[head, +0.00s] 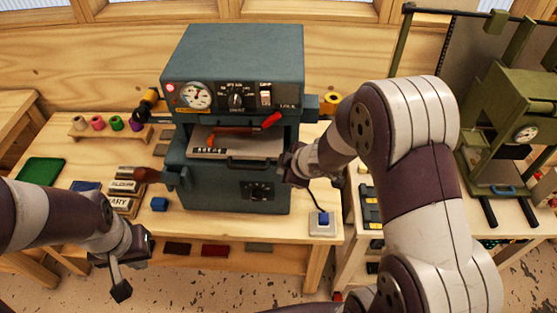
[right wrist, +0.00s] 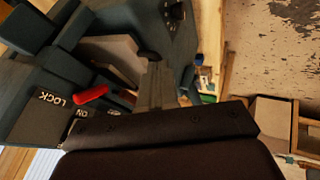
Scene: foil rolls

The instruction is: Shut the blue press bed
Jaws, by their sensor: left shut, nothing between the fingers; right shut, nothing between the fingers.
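The blue press (head: 240,60) stands on the wooden bench, with a gauge, a knob and a switch on its upper front. Its bed (head: 262,146) is a pale plate in the opening below, with a dark handle bar along its front edge; I cannot tell exactly how far out it sits. A brown tool-like piece and a dark label strip lie on it. My right gripper (head: 296,168) is shut and empty at the press's right front, close to the bed's right side; contact is unclear. My left gripper (head: 120,289) is shut and empty in front of the bench, at lower left.
A red-tipped lever (head: 271,119) is at the opening's upper right and also shows in the right wrist view (right wrist: 90,95). A blue button box (head: 323,222) sits at the bench's right front. Several spools (head: 116,123) stand left. A green press (head: 510,115) is at right.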

